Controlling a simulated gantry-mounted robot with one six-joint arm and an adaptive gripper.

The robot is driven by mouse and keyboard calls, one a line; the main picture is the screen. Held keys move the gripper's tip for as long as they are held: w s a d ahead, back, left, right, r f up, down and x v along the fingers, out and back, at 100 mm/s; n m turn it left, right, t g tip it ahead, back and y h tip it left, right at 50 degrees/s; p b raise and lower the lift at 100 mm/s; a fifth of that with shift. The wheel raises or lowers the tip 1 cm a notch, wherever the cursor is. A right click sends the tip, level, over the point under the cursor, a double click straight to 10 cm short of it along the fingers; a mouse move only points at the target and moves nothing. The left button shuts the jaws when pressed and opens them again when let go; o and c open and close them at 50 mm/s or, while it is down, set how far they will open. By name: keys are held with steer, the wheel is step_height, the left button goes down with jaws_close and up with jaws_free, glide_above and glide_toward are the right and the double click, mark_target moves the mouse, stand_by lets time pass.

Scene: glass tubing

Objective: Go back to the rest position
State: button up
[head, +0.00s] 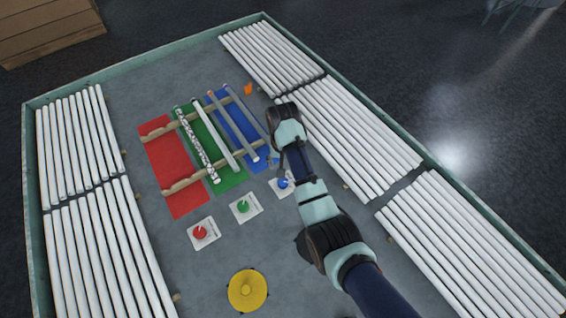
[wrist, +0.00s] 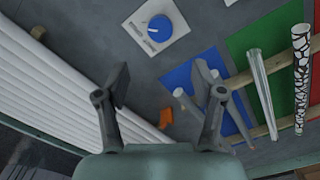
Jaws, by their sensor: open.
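My gripper (wrist: 162,88) is open and empty in the wrist view, its two fingers spread apart above the grey table. In the head view my wrist hides most of it, at the right edge of the blue mat (head: 226,122). A black-and-white patterned tube (head: 196,143) and a pale tube (head: 213,133) lie across wooden rails over the green mat (head: 230,178). Two more tubes, one greyish (head: 231,125), lie over the blue mat. In the wrist view, the patterned tube (wrist: 301,72) and a clear tube (wrist: 263,92) are right of my fingers.
The red mat (head: 172,165) holds no tube. Red (head: 200,232), green (head: 243,206) and blue (head: 283,183) dials and a yellow disc (head: 248,290) sit in front. White tubes (head: 345,135) line both sides inside the table's raised rim. An orange piece (head: 248,88) lies behind.

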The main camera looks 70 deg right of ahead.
stand_by(0.5)
steer(key=w+a+r+n+t+h, duration=0.1)
steer(key=w+a+r+n+t, duration=0.2)
steer(key=a, duration=0.4)
steer(key=w+a+r+n+t+h, duration=0.1)
steer(key=w+a+r+n, duration=0.15)
steer(key=w+a, duration=0.45)
steer(key=w+a+r+n+t+h, duration=0.1)
steer(key=w+a+r+n+t, duration=0.2)
steer(key=a, duration=0.5)
steer(key=s+a+r+n+t+y, duration=0.1)
steer(key=s+a+r+n+t, duration=0.2)
steer(key=a+r, duration=0.5)
steer(key=s+a+r+n+t+y, duration=0.2)
steer(key=a+r, duration=0.3)
steer(key=a, duration=0.5)
step_height(320, 180, up, 27)
steer(key=p, duration=2.5)
steer(key=shift+s+a+f+t+p, duration=0.2)
steer(key=shift+s+a+t+p, duration=0.1)
steer(key=shift+t, duration=0.1)
steer(key=shift+d, duration=0.1)
